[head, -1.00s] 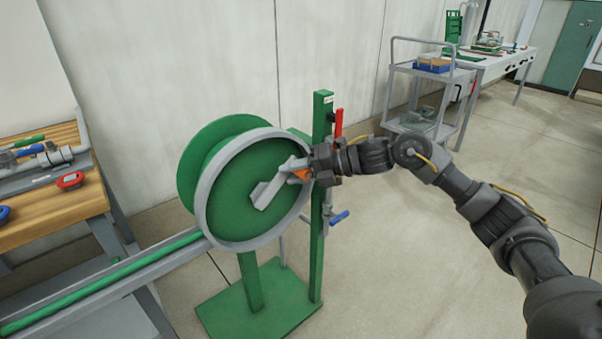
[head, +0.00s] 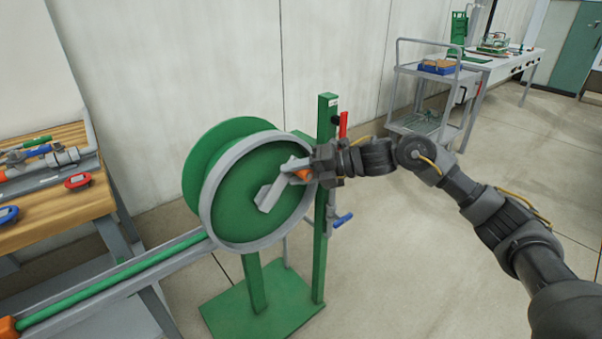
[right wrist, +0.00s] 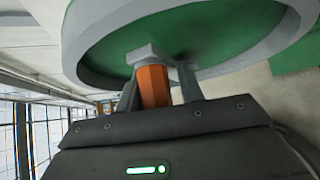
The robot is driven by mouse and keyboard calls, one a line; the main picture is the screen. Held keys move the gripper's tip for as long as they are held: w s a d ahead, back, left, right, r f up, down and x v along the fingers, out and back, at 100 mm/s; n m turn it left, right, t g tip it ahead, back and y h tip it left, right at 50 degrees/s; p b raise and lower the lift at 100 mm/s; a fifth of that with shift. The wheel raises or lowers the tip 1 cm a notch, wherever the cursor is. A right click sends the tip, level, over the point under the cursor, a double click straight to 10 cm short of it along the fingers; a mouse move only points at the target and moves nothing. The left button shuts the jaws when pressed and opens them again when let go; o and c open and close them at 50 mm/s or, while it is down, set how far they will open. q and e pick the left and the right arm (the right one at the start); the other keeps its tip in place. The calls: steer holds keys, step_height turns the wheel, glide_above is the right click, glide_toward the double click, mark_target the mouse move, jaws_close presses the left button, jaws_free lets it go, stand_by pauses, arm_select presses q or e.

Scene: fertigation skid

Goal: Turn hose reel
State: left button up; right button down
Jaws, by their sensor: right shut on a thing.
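The hose reel (head: 240,202) is a green drum with a grey rim on a green stand. A grey crank arm (head: 272,193) runs from its hub up and right to an orange handle (head: 302,174). My right gripper (head: 307,170) is shut on that handle at the upper right of the reel face. In the right wrist view the orange handle (right wrist: 154,87) sits between the two fingers, with the reel rim (right wrist: 95,75) above. A green hose (head: 110,277) lies in a grey trough leading left from the reel. My left gripper is out of view.
A green post (head: 323,215) with a red lever (head: 343,125) and a blue lever (head: 343,220) stands right beside the reel. A wooden bench (head: 65,205) with valves is at left. A grey cart (head: 432,105) stands at the back. The floor at right is clear.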

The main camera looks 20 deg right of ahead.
steer(key=shift+s+a+r, duration=0.2)
steer(key=shift+a+r, duration=0.15)
steer(key=shift+a, duration=0.2)
stand_by(2.2)
steer(key=c, duration=1.3)
jaws_free()
steer(key=shift+o, duration=0.8)
steer(key=shift+s+a, duration=0.1)
steer(key=shift+a, duration=0.2)
steer(key=shift+d+f, duration=0.15)
steer(key=shift+d, duration=0.15)
steer(key=shift+d, duration=0.3)
steer(key=v, duration=1)
steer(key=shift+d, duration=0.1)
